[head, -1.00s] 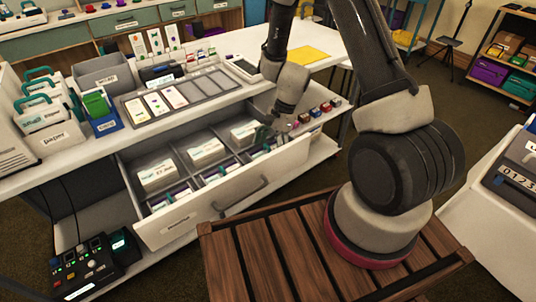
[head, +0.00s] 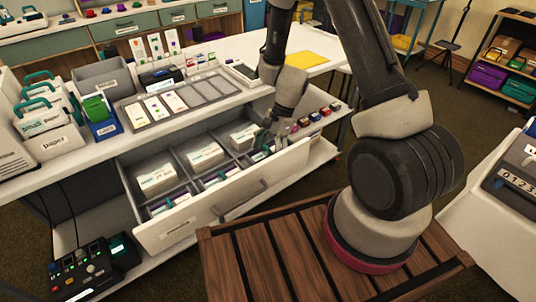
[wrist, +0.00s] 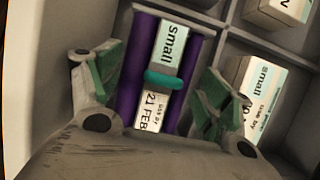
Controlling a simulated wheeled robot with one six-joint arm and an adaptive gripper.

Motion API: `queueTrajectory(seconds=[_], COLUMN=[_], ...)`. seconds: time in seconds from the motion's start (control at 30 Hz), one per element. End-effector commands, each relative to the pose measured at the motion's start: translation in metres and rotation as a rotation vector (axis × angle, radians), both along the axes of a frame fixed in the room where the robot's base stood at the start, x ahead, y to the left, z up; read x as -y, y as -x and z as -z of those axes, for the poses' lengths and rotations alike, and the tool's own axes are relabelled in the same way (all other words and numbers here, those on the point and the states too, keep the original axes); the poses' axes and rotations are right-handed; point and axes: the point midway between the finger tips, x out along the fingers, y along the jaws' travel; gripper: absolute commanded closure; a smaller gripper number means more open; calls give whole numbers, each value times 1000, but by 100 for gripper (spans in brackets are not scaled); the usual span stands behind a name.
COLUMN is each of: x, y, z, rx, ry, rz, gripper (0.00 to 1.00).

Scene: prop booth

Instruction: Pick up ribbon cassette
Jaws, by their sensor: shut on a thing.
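A ribbon cassette (wrist: 164,78) with two purple sides, a teal middle piece and white labels reading "small" and "21 FEB" lies between my gripper's green-padded fingers in the wrist view. My gripper (wrist: 160,88) is shut on it, one finger at each side. In the head view my gripper (head: 263,141) reaches down into the right end of the open drawer (head: 205,213). The held cassette is mostly hidden there, and I cannot tell whether it is clear of the drawer floor. Other purple-sided cassettes (head: 215,178) lie in the drawer's front compartments.
White boxes (head: 203,155) fill the drawer's back compartments; one box (wrist: 258,92) is close right of my gripper. Drawer walls and dividers surround the fingers. A card tray (head: 190,99) is on the counter above. Small coloured items (head: 315,117) line the right end.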

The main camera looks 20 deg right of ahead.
Motion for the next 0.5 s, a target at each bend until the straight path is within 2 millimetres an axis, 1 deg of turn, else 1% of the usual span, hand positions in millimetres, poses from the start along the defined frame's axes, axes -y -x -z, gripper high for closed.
queueTrajectory(seconds=[0.27,0.5], x=[0,0], y=[-1,-1], z=[-53,-109], rx=[6,6], ry=[-1,0], rz=[-2,-1], gripper=[51,51])
